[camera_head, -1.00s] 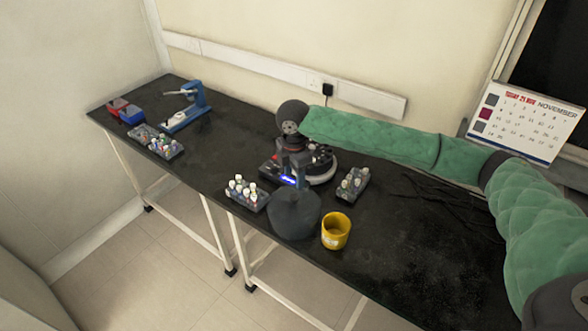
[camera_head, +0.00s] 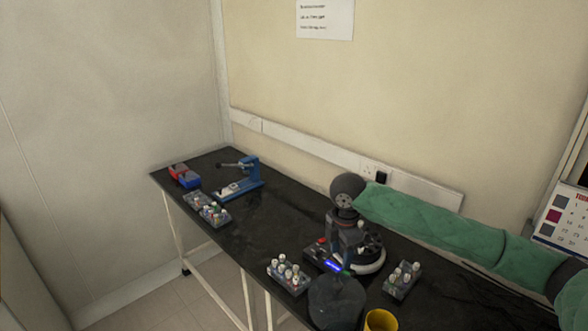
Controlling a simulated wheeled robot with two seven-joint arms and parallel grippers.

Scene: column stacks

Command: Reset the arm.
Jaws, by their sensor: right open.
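My right arm in its green sleeve (camera_head: 440,222) comes in from the right and reaches over the black bench, bending down at a dark round joint. My left gripper is not in view.
A vial rack (camera_head: 288,275) stands left of the right gripper and another (camera_head: 402,280) right of it. A yellow cup (camera_head: 380,321) is close by at the bottom edge. Farther left are a blue press (camera_head: 240,180), another rack (camera_head: 208,209) and red and blue boxes (camera_head: 184,176). Bench between is clear.

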